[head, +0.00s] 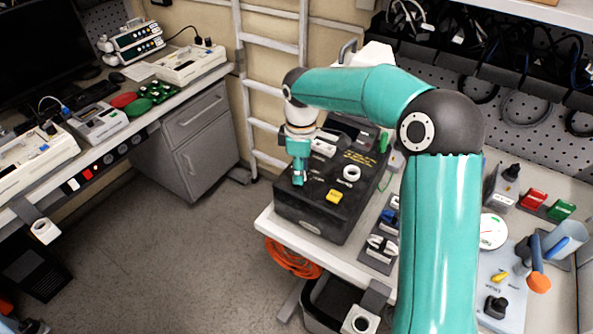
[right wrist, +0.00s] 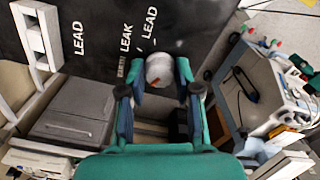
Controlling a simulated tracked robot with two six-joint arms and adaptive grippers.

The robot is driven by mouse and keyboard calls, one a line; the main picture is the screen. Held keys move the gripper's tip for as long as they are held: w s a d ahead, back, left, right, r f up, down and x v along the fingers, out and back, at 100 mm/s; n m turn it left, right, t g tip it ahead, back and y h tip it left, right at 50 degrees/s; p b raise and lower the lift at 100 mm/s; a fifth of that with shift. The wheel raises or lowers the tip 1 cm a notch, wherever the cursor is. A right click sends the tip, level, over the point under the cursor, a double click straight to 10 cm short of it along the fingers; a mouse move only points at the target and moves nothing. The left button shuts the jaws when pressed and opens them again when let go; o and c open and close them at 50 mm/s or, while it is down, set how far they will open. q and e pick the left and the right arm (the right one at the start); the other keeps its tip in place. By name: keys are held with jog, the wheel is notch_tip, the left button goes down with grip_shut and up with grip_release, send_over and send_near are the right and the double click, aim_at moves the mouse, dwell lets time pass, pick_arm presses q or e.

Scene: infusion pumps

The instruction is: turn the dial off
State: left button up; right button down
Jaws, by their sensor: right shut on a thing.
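A black device box (head: 312,218) stands on the near bench, with small white labels, a white ring (head: 351,173) and a yellow part (head: 334,196) on its top panel. My right gripper (head: 299,178) points down at the left part of that panel. In the right wrist view my right gripper (right wrist: 160,74) is shut on a pale round dial (right wrist: 158,67) with a red mark, its fingers on either side of it. White LEAD and LEAK lettering is on the dark panel beyond. The dial is hidden by the gripper in the head view. My left gripper is not in view.
A white switch-like frame (right wrist: 37,35) is left of the lettering. Dark connector blocks (head: 378,247) lie on the bench right of the box. A panel with a black knob (head: 495,307) is at lower right. Open floor (head: 180,250) lies left of the bench.

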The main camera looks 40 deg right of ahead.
jog(key=shift+s+a+f+n, duration=0.15)
jog(key=shift+s+f+n, duration=0.05)
jog(key=shift+f+n, duration=0.1)
jog(key=c, duration=0.8)
grip_release()
jog(key=shift+r, duration=0.1)
jog(key=shift+w+r, duration=0.1)
jog(key=shift+r, duration=3.95)
